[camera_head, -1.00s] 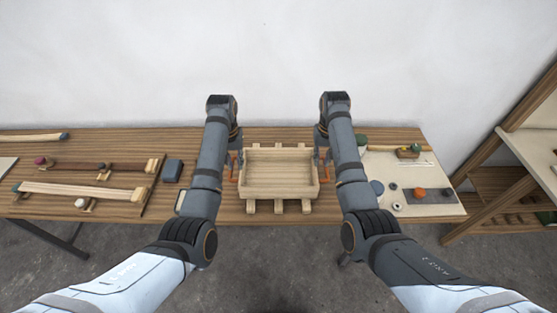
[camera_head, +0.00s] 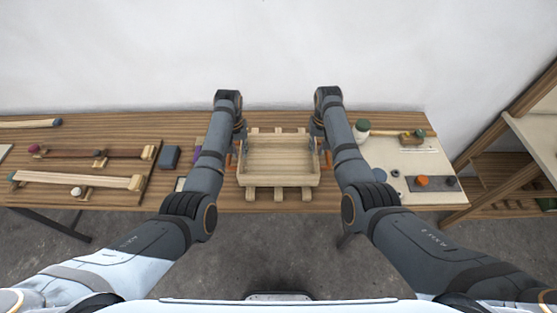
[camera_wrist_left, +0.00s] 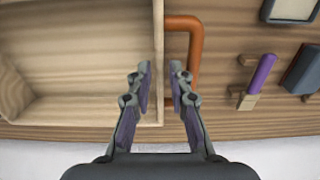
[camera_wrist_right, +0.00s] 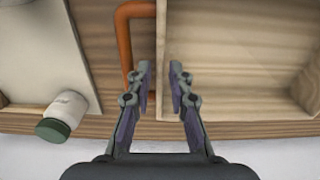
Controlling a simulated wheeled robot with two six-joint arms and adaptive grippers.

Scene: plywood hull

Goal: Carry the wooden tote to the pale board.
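The wooden tote (camera_head: 280,157) is an open, shallow pale box with wooden feet, upright at the middle of the bench. An orange handle sticks out from each side, in the left wrist view (camera_wrist_left: 196,60) and in the right wrist view (camera_wrist_right: 124,50). My left gripper (camera_wrist_left: 160,68) has its fingers close together around the tote's left side wall. My right gripper (camera_wrist_right: 160,68) does the same at the right side wall. Whether the tote touches the bench is unclear. The pale board (camera_head: 405,160) lies to its right, partly hidden by my right arm.
On the board stand a green-capped jar (camera_head: 362,127), an orange disc (camera_head: 421,181) on a dark plate, and small parts. Left of the tote are a dark blue box (camera_head: 170,157), a purple-handled tool (camera_wrist_left: 262,75) and wooden racks (camera_head: 80,180). A shelf (camera_head: 510,170) stands far right.

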